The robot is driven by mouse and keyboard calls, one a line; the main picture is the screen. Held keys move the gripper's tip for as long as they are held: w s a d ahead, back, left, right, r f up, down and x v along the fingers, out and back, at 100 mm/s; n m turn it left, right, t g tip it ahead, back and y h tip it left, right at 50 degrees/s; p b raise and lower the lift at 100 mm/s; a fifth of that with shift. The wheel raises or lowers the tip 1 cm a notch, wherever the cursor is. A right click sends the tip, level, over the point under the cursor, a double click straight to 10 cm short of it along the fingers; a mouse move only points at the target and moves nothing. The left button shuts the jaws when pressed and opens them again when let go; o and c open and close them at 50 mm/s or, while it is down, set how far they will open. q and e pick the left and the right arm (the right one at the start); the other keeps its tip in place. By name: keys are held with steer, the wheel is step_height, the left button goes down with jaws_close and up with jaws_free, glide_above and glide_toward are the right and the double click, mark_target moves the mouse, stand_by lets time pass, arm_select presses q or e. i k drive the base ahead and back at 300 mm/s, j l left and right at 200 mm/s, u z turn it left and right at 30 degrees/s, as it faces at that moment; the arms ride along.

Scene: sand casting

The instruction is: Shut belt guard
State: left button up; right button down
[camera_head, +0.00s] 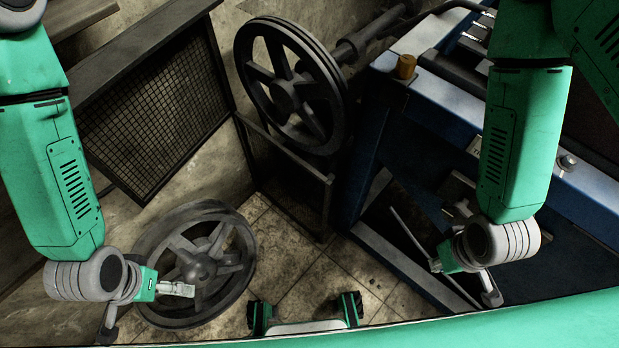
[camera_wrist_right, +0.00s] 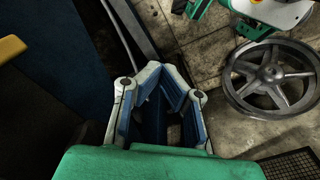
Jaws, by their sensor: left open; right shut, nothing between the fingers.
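The belt guard's dark mesh panel (camera_head: 150,112) stands swung open at upper left in the head view, leaving the upper spoked wheel (camera_head: 286,88) exposed. A fixed lower mesh section (camera_head: 283,178) stands below that wheel. My left gripper (camera_head: 182,289) is open and empty, in front of the lower spoked wheel (camera_head: 236,262) and below the mesh panel, apart from it. My right gripper (camera_head: 491,297) is shut and empty by the blue machine frame, far right of the guard. It also shows in the right wrist view (camera_wrist_right: 168,88).
A blue machine (camera_head: 450,110) with an orange-brown cap (camera_head: 404,66) fills the right side. A shaft (camera_head: 370,38) runs from the upper wheel to the upper right.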

mark_target(145, 102)
steer(key=k+u, duration=0.15)
steer(key=u, duration=0.9)
